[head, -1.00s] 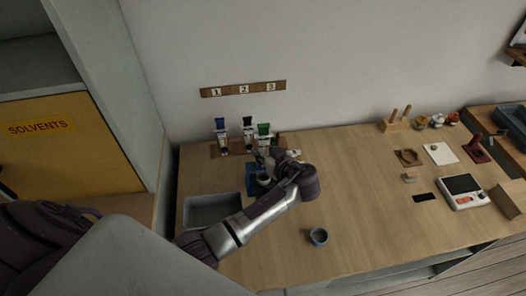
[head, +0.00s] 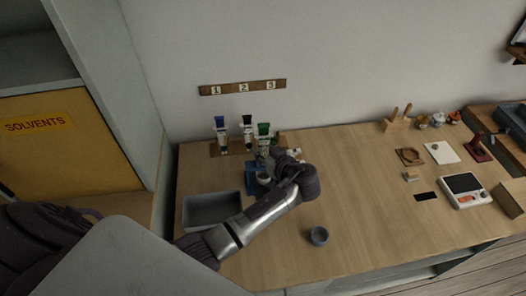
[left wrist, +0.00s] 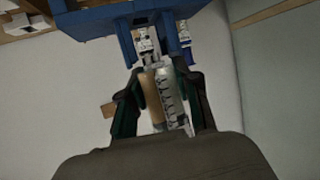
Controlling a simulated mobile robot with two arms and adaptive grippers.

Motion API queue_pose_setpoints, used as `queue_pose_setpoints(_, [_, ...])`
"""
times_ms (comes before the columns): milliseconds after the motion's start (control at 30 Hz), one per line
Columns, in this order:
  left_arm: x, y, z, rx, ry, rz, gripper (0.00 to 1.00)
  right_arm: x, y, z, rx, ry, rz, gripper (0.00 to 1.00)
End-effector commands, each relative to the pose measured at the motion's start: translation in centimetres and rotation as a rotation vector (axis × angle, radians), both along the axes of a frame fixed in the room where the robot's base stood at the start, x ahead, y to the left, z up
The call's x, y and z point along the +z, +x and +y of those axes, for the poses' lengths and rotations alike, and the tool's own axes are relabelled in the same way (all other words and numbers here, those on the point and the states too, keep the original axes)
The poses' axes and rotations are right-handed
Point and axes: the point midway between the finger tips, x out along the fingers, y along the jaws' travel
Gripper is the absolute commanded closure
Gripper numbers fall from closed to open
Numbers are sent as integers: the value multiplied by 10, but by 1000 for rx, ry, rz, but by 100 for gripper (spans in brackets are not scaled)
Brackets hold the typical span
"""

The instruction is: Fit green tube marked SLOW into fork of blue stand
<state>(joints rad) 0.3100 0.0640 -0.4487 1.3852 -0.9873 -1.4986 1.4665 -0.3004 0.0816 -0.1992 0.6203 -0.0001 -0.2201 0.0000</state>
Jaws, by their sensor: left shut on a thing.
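In the left wrist view, my left gripper (left wrist: 162,90) is shut on a silver and tan tube (left wrist: 170,92) with dark lettering too small to read. The blue stand (left wrist: 95,22) crosses the top of that view, beyond the jaws. I cannot tell whether the tube touches its fork. My right gripper is not in view.
A blue-capped tube (head: 221,133) and a black-capped tube (head: 248,130) stand on the wooden rack (head: 214,149).

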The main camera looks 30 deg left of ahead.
Motion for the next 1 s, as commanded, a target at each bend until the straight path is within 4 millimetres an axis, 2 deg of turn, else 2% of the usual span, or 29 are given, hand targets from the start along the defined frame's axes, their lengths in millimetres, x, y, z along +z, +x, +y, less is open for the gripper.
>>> queue_pose_setpoints(667, [-11,-4,-2,1,-8,16,100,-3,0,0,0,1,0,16])
queue_pose_setpoints(700, [-11,-4,-2,1,-8,16,66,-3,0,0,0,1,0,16])
queue_pose_setpoints(867, [-11,-4,-2,2,-8,18,40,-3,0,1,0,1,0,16])
queue_pose_setpoints(1000, [-10,-4,-2,0,-7,17,39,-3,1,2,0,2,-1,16])
